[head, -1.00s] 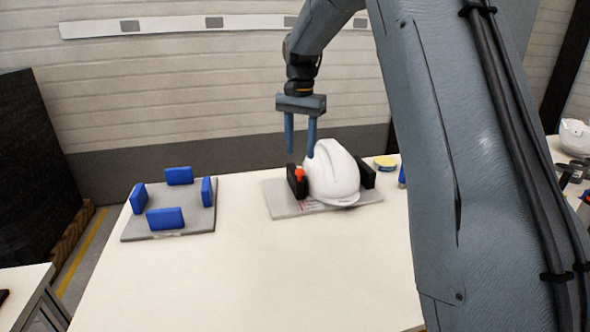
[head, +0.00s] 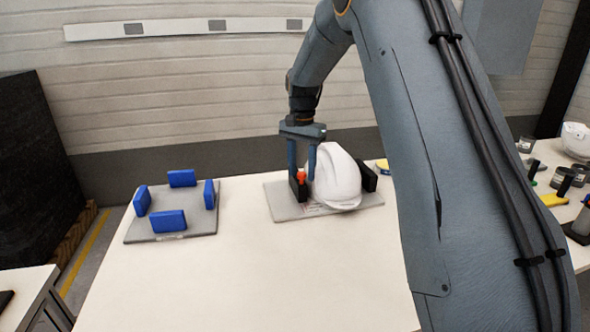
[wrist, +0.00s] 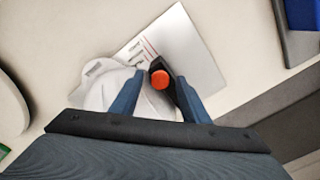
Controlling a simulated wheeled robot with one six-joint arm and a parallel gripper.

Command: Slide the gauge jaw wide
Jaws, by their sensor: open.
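The gauge is a grey plate (head: 284,205) on the white table, with a black jaw (head: 298,187) at its left and a second black block (head: 369,177) at its right. An orange knob (head: 301,176) tops the left jaw. A white helmet shell (head: 337,180) sits between the two blocks. My gripper (head: 302,178) is open, pointing down, with its fingers on either side of the orange knob. In the wrist view the orange knob (wrist: 160,79) lies between my spread fingers, the black jaw (wrist: 180,95) and helmet (wrist: 108,88) partly hidden by them. I cannot tell whether a finger touches the knob.
A second grey plate (head: 178,222) with several blue blocks (head: 168,222) stands at the table's left. A yellow item (head: 383,167) lies behind the gauge, partly behind my arm. Another bench (head: 550,215) with a helmet is at the right. The table's front is clear.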

